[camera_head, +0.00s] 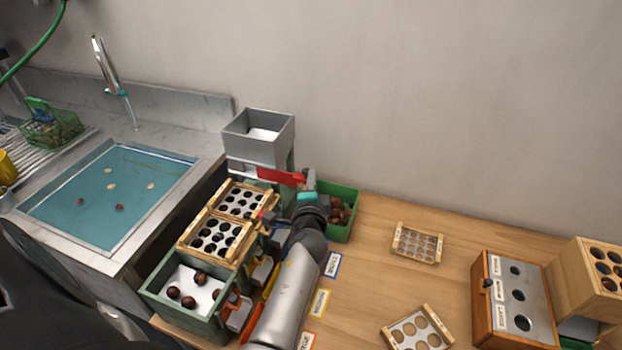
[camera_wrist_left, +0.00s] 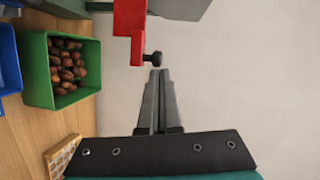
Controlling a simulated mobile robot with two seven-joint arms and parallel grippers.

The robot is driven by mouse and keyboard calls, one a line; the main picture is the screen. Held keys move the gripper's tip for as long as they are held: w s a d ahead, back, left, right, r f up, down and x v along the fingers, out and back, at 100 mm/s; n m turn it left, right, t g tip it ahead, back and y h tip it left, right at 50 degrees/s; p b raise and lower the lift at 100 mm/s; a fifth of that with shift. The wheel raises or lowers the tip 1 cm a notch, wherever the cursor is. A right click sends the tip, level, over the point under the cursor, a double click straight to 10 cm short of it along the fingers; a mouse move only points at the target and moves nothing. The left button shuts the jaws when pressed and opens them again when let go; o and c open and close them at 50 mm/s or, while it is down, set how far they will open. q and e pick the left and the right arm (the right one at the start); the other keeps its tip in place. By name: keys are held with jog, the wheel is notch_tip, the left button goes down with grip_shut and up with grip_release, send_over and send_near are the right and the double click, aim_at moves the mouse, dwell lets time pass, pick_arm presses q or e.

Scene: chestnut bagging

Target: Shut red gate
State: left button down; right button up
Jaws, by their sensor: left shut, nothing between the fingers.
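The red gate (camera_head: 283,176) is a flat red plate at the lower front of the grey hopper (camera_head: 258,140), sticking out to the right of it. In the left wrist view the red gate (camera_wrist_left: 128,28) carries a small black knob (camera_wrist_left: 153,57) on its side. My left gripper (camera_head: 308,182) is at the gate's right end. In the left wrist view the left gripper (camera_wrist_left: 158,72) is shut and empty, its fingertips right by the knob. I cannot tell whether they touch it. My right gripper is not in view.
A green bin of chestnuts (camera_head: 352,232) stands just right of my left gripper. A green sorter box with wooden-framed sieves (camera_head: 182,247) is left of my arm. Loose sieves (camera_head: 397,250) and a wooden box with holes (camera_head: 482,310) lie further right. The sink (camera_head: 35,205) is left.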

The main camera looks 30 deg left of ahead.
aim_at(289, 174)
pick_arm(q)
jog(key=a, duration=0.2)
jog(key=s+a+p, duration=0.1)
jog(key=a, duration=0.2)
jog(key=shift+s+a, duration=0.15)
jog(key=shift+a, duration=0.2)
